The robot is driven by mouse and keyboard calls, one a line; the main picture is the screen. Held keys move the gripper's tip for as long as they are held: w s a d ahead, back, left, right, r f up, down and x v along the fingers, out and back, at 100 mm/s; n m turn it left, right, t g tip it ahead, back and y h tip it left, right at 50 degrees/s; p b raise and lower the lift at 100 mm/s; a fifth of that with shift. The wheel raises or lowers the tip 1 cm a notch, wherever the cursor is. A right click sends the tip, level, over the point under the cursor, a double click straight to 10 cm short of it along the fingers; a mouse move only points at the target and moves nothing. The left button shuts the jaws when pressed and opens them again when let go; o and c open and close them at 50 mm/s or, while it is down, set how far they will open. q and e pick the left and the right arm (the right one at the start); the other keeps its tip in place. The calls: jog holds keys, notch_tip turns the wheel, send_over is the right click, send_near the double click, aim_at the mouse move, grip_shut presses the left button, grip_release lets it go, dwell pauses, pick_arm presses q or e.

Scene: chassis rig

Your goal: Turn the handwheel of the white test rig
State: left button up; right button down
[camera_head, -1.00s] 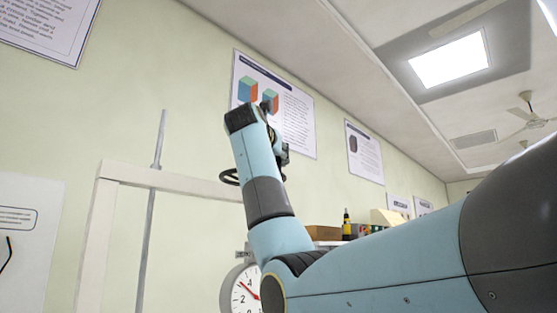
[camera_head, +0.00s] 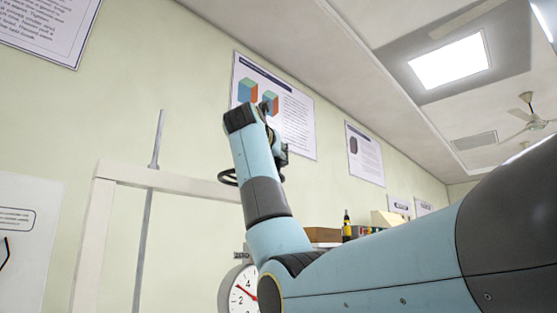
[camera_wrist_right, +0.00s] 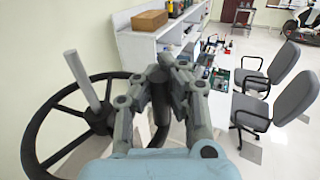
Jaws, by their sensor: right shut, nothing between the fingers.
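The white test rig (camera_head: 180,181) is a pale frame at the left of the head view. Its dark handwheel (camera_head: 228,177) is mostly hidden behind my blue right arm there. In the right wrist view the handwheel (camera_wrist_right: 33,130) fills the left side, with spokes, a hub and a grey rod standing up from it. My right gripper (camera_wrist_right: 163,68) is shut and empty, just right of the hub. Part of the rim passes behind or under the fingers; I cannot tell whether they touch it. My left gripper is not in view.
A round dial (camera_head: 240,295) with a red pointer shows below the crossbar. In the right wrist view, a white bench (camera_wrist_right: 150,42) carries a brown box (camera_wrist_right: 149,20). Grey chairs (camera_wrist_right: 262,100) stand at the right, with floor between them and the bench.

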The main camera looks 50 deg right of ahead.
jog(key=shift+s+r, duration=0.1)
jog(key=shift+r, duration=0.2)
jog(key=c, duration=1.4)
grip_release()
jog(key=shift+s+a, duration=0.1)
jog(key=shift+a, duration=0.05)
jog(key=shift+o, duration=0.8)
jog(key=shift+f, duration=0.2)
jog(key=v, duration=1.1)
jog(key=shift+a, duration=0.35)
jog(key=shift+s, duration=0.1)
